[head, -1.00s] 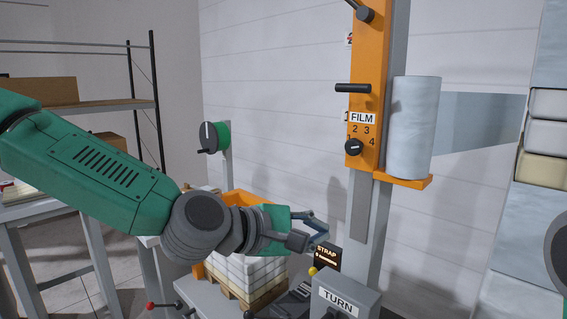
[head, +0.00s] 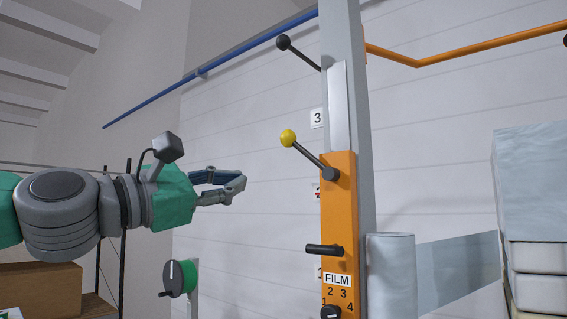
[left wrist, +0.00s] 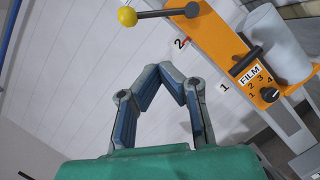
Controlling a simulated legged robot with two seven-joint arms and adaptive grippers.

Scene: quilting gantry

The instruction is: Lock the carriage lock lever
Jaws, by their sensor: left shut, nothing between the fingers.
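A lever with a yellow ball knob (head: 288,137) sits on the upper part of the orange carriage (head: 340,215). Its dark rod slants up and left from a pivot on the carriage. The yellow-knobbed lever also shows at the top of the left wrist view (left wrist: 127,16), its rod running right to the pivot. My left gripper (head: 240,183) is to the left of the carriage, a little lower than the knob and apart from it. Its fingertips meet and hold nothing, as the left wrist view also shows (left wrist: 176,68). My right gripper is out of view.
A second lever with a black ball (head: 283,43) is higher on the grey mast (head: 347,90). The carriage has a black handle (head: 324,249), a FILM dial (head: 330,312) and a film roll (head: 391,270). A blue bar (head: 200,73) crosses above.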

